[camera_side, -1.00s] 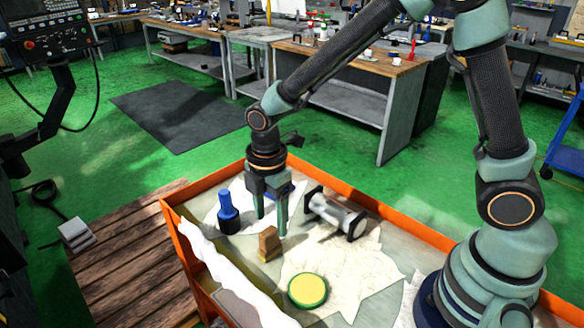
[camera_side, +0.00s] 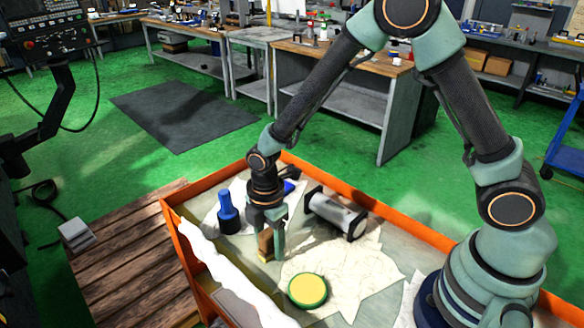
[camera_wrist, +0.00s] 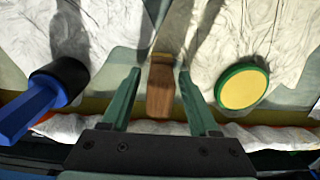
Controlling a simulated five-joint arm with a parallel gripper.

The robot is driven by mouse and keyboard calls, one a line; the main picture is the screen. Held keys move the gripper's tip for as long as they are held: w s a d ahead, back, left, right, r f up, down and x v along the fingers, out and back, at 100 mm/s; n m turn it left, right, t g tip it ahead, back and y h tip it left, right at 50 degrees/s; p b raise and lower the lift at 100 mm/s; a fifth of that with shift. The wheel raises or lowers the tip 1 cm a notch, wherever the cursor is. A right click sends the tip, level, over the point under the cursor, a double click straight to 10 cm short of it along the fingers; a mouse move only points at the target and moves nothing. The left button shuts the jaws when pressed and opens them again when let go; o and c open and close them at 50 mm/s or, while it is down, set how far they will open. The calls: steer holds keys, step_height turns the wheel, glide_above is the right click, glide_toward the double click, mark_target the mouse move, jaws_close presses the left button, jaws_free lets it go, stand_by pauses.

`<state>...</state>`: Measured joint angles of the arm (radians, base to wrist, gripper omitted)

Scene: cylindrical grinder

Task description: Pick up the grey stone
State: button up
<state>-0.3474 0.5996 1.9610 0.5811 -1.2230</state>
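I see no plainly grey stone in the tray. A small brown block (camera_side: 265,245) with a yellowish base stands in the orange-rimmed tray (camera_side: 400,222). My gripper (camera_side: 266,252) is lowered over this block, with a finger to either side. In the wrist view the brown block (camera_wrist: 160,88) lies between the two green fingers of my gripper (camera_wrist: 160,74). Narrow gaps show at both sides, so the gripper is open and not holding it. In the side view the fingers hide part of the block.
A blue tool with a dark base (camera_side: 228,215) stands left of my gripper. A green-rimmed yellow disc (camera_side: 308,290) lies at the front right. A metal cylinder with black ends (camera_side: 336,214) lies to the right. White cloth (camera_side: 345,265) covers part of the tray floor.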

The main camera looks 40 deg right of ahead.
mark_target(268, 231)
jaws_close()
step_height(268, 231, up, 20)
stand_by(0.6)
